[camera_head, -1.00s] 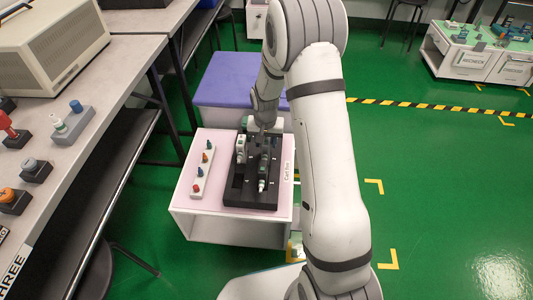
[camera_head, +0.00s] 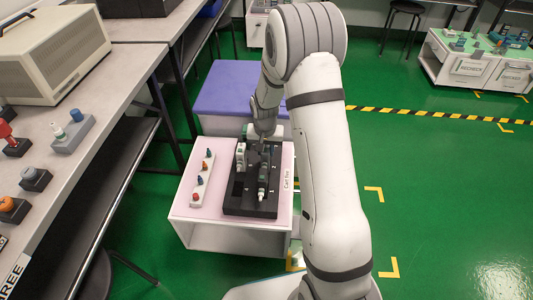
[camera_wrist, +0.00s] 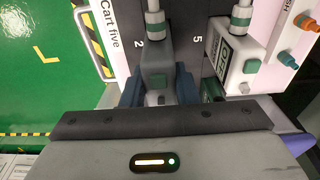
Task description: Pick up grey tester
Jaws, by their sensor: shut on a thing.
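A grey tester (camera_wrist: 157,58) with a green button and a pale, green-banded probe is between the two blue-grey fingers of my gripper (camera_wrist: 158,88) in the wrist view. My gripper is shut on its body, close over the black tray beside the number 2. In the head view my gripper (camera_head: 264,138) is over the far part of the black tray (camera_head: 236,207), and its fingertips are too small to make out.
The tray sits on a pinkish cart top (camera_head: 183,207) labelled "Cart five". A white strip with coloured knobs (camera_head: 201,180) lies left of the tray. A purple-topped box (camera_head: 236,88) stands behind, and a grey bench (camera_head: 100,125) is left. Green floor is open at right.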

